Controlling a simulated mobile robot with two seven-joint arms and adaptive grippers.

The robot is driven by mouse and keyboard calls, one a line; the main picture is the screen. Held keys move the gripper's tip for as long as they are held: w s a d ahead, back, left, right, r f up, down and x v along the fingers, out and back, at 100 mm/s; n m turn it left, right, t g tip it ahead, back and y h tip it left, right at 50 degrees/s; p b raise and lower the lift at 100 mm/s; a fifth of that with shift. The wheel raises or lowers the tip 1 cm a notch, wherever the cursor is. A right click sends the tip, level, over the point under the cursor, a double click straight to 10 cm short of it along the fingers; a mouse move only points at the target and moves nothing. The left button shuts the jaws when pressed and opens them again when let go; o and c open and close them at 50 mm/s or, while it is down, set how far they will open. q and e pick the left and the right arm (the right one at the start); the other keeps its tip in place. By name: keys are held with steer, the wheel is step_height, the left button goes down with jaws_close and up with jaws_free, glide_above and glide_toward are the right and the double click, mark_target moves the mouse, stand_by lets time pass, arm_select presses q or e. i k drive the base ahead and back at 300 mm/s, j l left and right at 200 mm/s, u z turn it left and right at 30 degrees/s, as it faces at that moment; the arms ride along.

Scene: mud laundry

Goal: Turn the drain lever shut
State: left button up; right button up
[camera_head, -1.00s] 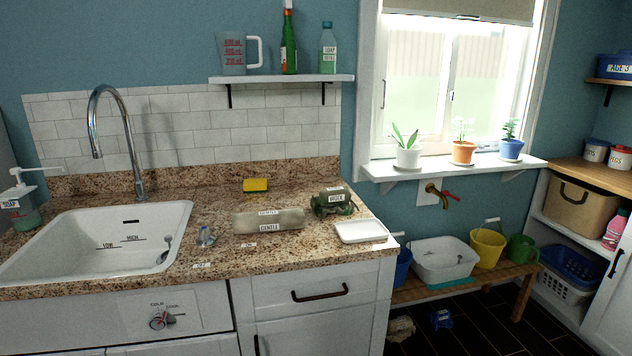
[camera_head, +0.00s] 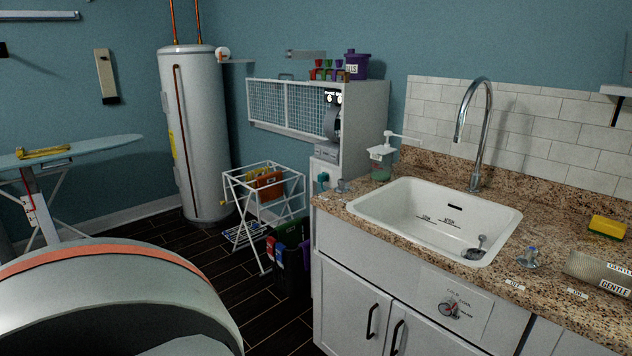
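A white sink (camera_head: 400,232) is set in the granite counter. A small grey lever with a rounded end (camera_head: 479,247), likely the drain lever, stands at the right end of the basin. It leans up to the right; I cannot tell its open or shut setting. The inner wall carries level marks, and no water is clearly visible. A tall chrome faucet (camera_head: 486,125) rises behind the sink. Neither of my grippers is in view.
A control knob (camera_head: 448,309) is on the panel below the sink. A small fitting with a blue top (camera_head: 530,257) stands on the counter right of it. A soap pump (camera_head: 381,160) stands behind left. A drying rack (camera_head: 263,190) and dark floor lie left.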

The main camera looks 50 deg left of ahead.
mark_target(342, 183)
steer(key=u, duration=1.45)
steer(key=j+z, duration=0.15)
steer(key=z, duration=0.25)
steer(key=i+j+z, duration=0.1)
steer(key=z, duration=0.25)
steer(key=j+z, duration=0.2)
steer(key=z, duration=0.2)
steer(key=j+z, duration=0.25)
steer(key=j, duration=0.2)
steer(key=k+j+z, duration=0.2)
steer(key=j, duration=0.3)
steer(key=i, duration=0.1)
